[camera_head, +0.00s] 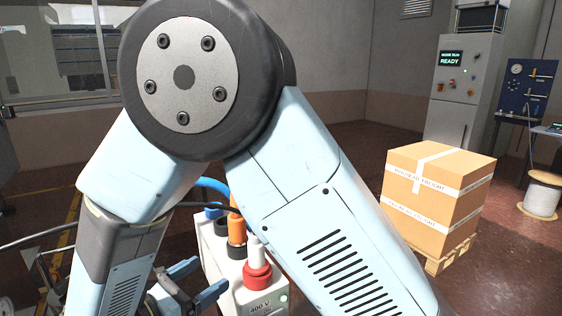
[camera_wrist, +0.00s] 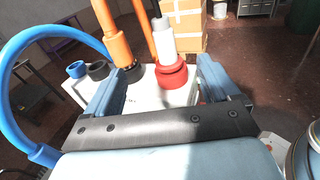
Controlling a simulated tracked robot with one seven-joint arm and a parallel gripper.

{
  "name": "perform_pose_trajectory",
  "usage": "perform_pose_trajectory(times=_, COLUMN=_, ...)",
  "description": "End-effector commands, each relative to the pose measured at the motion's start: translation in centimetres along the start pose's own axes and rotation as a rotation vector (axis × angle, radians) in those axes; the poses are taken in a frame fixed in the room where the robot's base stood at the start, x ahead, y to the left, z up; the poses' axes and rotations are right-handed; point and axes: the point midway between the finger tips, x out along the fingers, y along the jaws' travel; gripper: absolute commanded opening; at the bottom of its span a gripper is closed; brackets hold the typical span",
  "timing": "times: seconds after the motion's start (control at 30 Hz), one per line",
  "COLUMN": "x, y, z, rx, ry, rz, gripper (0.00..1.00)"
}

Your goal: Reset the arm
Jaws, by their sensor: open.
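My gripper (camera_head: 198,282) shows low in the head view, its two blue fingers apart with nothing between them. It is just left of a white connector box (camera_head: 245,299) marked 400 V. In the wrist view my gripper (camera_wrist: 157,92) is open, with its fingers pointing toward the box (camera_wrist: 150,99). A white plug stands in a red socket (camera_head: 257,277) on the box. An orange plug (camera_head: 236,228) stands in a black socket behind it. My folded arm covers much of the head view and hides part of the box.
A taped cardboard carton (camera_head: 425,220) sits on a wooden pallet (camera_head: 447,252) at the right. A grey control cabinet (camera_head: 463,95) reading READY and a cable spool (camera_head: 541,195) stand behind. A blue cable (camera_wrist: 18,75) loops at the left in the wrist view.

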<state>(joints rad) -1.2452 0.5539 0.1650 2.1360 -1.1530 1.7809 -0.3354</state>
Motion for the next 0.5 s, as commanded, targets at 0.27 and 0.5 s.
perform_pose_trajectory(times=0.27, x=4.2, y=-1.8, z=2.5, rx=0.083, ry=0.088, rz=-0.136, gripper=0.88)
perform_pose_trajectory(times=0.5, x=9.9, y=-5.4, z=5.5, rx=0.229, ry=0.211, rz=-0.339, gripper=0.88)
